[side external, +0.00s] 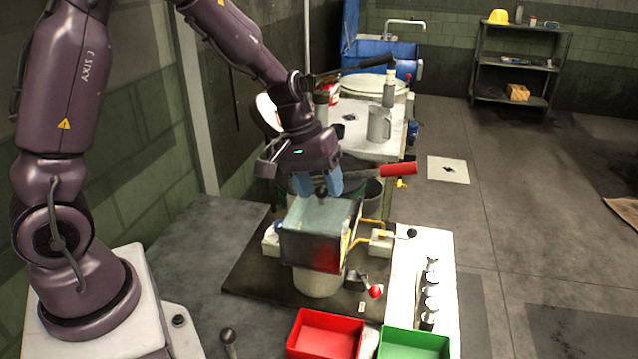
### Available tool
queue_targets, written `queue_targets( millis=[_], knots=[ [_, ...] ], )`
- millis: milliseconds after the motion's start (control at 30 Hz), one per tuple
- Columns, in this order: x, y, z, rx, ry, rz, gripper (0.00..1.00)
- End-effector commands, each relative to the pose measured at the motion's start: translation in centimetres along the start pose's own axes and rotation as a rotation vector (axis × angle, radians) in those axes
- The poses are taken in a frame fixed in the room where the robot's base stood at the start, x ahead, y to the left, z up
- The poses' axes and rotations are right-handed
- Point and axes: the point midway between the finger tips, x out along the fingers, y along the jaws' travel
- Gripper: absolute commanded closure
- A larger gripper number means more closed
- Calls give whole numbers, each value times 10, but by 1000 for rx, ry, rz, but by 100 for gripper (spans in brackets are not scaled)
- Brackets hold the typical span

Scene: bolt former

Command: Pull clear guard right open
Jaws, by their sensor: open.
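The clear guard (322,217) is a see-through box cover on the bolt former (314,249), in the middle of the side external view. I cannot tell how far it stands open. A yellow bar (372,223) shows at its right side. My gripper (322,190) has two blue fingers pointing down, spread apart and empty. It is over the back edge of the guard. Whether the fingertips touch the guard cannot be told from this angle.
A lever with a red grip (398,169) sticks out right, just behind my gripper. A small red-knobbed lever (375,291) stands in front. A red bin (326,334) and a green bin (413,343) are at the front. A white table with a grey jug (379,124) stands behind.

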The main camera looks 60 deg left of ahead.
Motion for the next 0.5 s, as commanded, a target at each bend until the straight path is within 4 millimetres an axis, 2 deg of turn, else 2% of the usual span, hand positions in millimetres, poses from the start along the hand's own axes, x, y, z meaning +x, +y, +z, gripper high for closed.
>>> queue_targets(
  millis=[100, 133, 333, 500],
  knots=[
    [0, 0, 0, 0, 0, 0, 48],
    [0, 0, 0, 0, 0, 0, 53],
    [0, 0, 0, 0, -1, 0, 99],
    [0, 0, -2, 0, 0, 0, 100]
  ],
)
